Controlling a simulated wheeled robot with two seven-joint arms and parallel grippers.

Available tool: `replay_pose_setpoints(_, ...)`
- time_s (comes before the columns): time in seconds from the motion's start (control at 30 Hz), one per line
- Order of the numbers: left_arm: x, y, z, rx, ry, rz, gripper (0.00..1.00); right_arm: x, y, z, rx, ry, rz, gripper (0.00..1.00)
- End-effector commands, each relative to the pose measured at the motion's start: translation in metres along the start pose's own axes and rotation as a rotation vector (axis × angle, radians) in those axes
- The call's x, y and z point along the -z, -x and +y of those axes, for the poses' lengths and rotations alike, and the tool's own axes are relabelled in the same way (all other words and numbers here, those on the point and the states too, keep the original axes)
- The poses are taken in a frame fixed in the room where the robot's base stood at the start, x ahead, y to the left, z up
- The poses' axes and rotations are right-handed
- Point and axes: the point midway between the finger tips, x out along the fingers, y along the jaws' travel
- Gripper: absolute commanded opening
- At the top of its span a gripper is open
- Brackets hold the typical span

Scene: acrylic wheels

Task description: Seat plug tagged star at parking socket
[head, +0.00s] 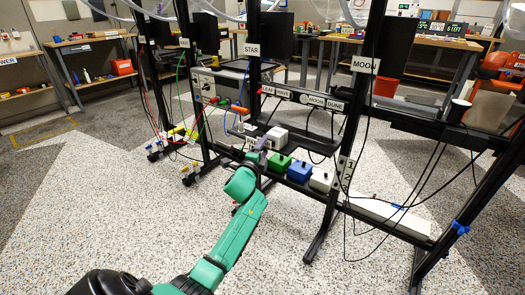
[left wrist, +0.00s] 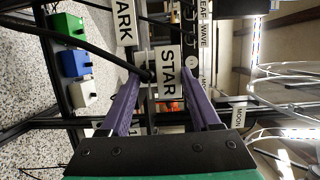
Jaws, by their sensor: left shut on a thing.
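My left gripper (head: 264,142), with purple fingers, is at the lower rail of the black rack. In the left wrist view its fingertips (left wrist: 165,84) flank a white tag reading STAR (left wrist: 168,73), and a black cable (left wrist: 95,50) runs in to that spot. The gripper is shut on the star plug, whose body is mostly hidden behind the tag. A PARK label (left wrist: 125,22) stands just beyond the fingers, beside the tag. The parking socket opening cannot be made out, and I cannot tell whether the plug touches it. My right gripper is out of view.
Green (head: 278,165), blue (head: 299,170) and white (head: 320,180) boxes sit along the lower rail, right of my gripper. Black rack posts and hanging cables (head: 407,200) stand to the right. Another STAR label (head: 252,49) is on a post. Floor in front is open.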

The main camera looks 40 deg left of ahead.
Motion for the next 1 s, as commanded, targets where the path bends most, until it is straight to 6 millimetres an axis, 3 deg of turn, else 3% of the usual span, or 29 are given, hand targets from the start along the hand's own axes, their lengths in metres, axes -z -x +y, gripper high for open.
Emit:
replay_pose_setpoints(0.23, 0.001, -0.002, -0.001, 0.001, 0.000, 0.000, 0.00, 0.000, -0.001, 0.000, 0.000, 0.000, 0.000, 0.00)
replay_pose_setpoints(0.27, 0.001, -0.002, -0.001, 0.001, 0.000, 0.000, 0.75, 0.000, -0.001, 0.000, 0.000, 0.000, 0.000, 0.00)
replay_pose_setpoints(0.3, 0.001, -0.002, -0.001, 0.001, 0.000, 0.000, 0.90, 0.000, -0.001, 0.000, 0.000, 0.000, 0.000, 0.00)
replay_pose_setpoints(0.33, 0.001, -0.002, -0.001, 0.000, 0.000, 0.000, 0.98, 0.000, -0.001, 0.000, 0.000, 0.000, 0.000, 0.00)
replay_pose_setpoints(0.67, 0.001, -0.002, 0.000, 0.000, 0.000, 0.000, 0.98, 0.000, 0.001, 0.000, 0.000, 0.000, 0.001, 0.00)
replay_pose_setpoints(0.87, 0.001, -0.002, 0.000, 0.000, 0.000, 0.000, 0.98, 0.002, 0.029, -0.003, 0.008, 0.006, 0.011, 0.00)
replay_pose_setpoints(1.0, 0.001, 0.033, -0.002, -0.004, -0.002, 0.001, 0.98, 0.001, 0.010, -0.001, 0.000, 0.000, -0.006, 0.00)
